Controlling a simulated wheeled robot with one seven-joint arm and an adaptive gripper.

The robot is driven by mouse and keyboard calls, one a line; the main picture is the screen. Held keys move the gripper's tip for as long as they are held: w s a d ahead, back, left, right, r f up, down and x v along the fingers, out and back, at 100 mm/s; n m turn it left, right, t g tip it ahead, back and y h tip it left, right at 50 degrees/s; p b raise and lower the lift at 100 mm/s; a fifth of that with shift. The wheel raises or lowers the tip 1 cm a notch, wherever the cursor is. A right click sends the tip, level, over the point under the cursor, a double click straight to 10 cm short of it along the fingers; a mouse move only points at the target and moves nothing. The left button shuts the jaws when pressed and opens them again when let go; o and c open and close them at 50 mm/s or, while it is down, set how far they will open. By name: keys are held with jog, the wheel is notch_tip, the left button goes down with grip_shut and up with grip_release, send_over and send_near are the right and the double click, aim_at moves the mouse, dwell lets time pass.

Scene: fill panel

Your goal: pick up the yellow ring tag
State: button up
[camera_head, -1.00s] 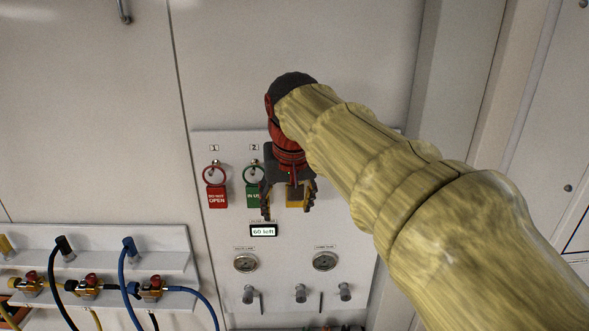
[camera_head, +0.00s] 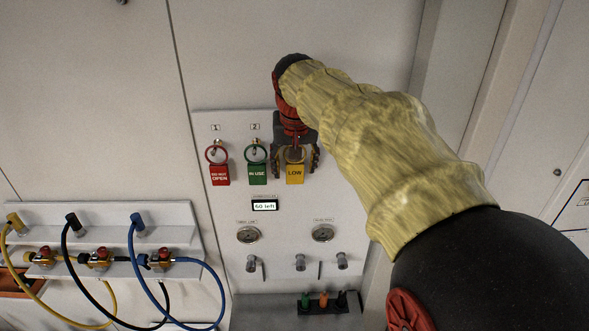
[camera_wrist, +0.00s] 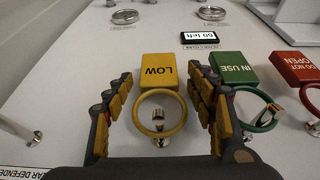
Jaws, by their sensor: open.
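The yellow ring tag (camera_head: 295,173), marked LOW, hangs on the panel at the right end of a row of three tags. In the wrist view its plate (camera_wrist: 160,71) and ring (camera_wrist: 182,123) lie between my two fingers, and a metal peg shows inside the ring. My gripper (camera_head: 296,168) is open, with one finger on each side of the tag. In the wrist view my gripper (camera_wrist: 160,95) shows a gap between each finger and the tag. The top of the ring is partly hidden by my gripper in the head view.
A green IN USE tag (camera_head: 257,174) hangs close to the left of my gripper, with a red DO NOT OPEN tag (camera_head: 219,174) beyond it. Below are a small display (camera_head: 264,205), two gauges and several knobs. A shelf with coloured hoses (camera_head: 160,262) stands lower left.

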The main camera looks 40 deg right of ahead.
jog(key=shift+f, duration=0.15)
jog(key=shift+c, duration=0.9)
jog(key=c, duration=0.7)
jog(key=shift+c, duration=0.5)
